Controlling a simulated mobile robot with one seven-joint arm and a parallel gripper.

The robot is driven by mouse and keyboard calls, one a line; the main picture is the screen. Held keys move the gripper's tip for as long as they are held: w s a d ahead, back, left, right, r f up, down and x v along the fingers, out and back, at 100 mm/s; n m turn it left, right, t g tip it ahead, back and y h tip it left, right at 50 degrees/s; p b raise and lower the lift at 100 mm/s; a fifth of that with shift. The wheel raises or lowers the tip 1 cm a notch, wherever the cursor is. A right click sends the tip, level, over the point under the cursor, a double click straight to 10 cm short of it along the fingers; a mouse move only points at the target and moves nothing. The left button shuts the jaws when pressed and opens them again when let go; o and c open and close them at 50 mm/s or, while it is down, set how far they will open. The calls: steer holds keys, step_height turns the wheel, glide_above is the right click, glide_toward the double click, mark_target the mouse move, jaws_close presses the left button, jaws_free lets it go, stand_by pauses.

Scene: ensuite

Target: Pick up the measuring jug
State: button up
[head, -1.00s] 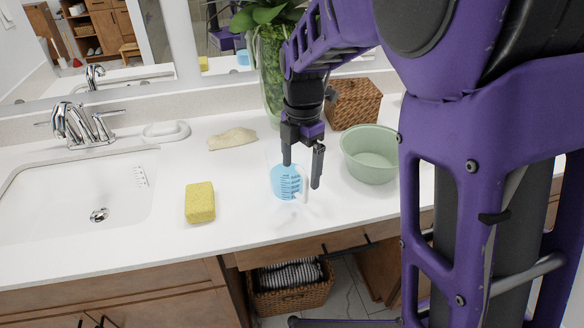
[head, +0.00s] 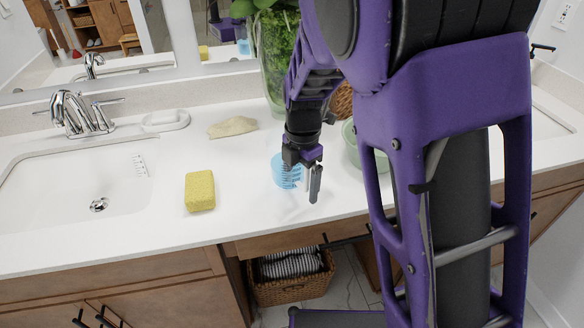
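The measuring jug (head: 282,173) is light blue with dark scale marks and stands on the white counter. My gripper (head: 312,186) is right at the jug's right side and covers part of its top and right side, where the handle was seen earlier. One dark finger shows in front, pointing down. The other finger is largely hidden, so I cannot tell how wide the gap is or whether the fingers touch the jug.
A yellow sponge (head: 200,191) lies left of the jug, with a beige cloth (head: 232,127) behind. A green bowl (head: 351,146), partly hidden by my arm, stands to the right. A glass vase (head: 272,80) with a plant is behind. The sink (head: 70,195) is at left.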

jaws_close()
steer(key=shift+r, duration=0.2)
stand_by(0.5)
